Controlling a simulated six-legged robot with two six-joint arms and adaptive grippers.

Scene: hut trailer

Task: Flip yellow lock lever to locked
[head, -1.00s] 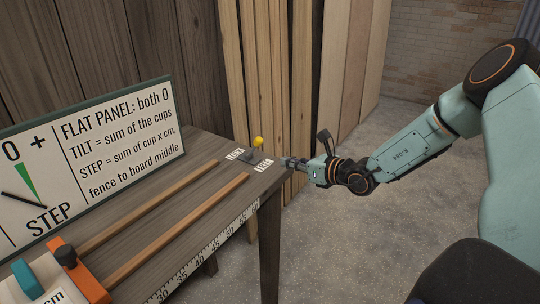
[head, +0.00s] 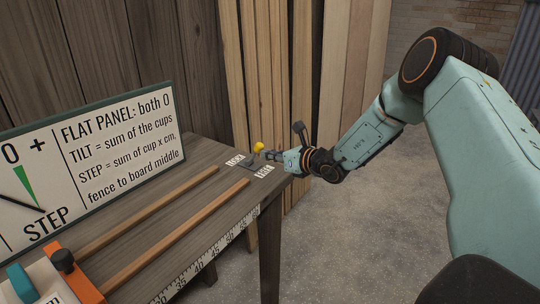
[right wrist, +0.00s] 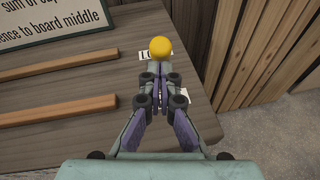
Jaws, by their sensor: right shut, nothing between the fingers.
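The yellow knob of the lock lever (head: 258,147) stands at the far right end of the wooden bench, above a small dark base. It also shows in the right wrist view (right wrist: 161,48), just beyond my fingertips. White labels lie on either side of the base: one to the left (head: 235,160) and one to the right (head: 264,171). My right gripper (head: 268,155) is shut and empty, low over the bench end beside the lever. In the right wrist view its fingers (right wrist: 160,82) point at the lever and hide its lower part; I cannot tell if they touch it. My left gripper is not in view.
Two wooden rails (head: 190,221) run along the bench, with a ruler (head: 210,264) on its front edge. A sign (head: 110,150) stands at the back left. An orange and teal device (head: 75,275) sits at the near left. Tall boards (head: 300,80) lean behind the bench.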

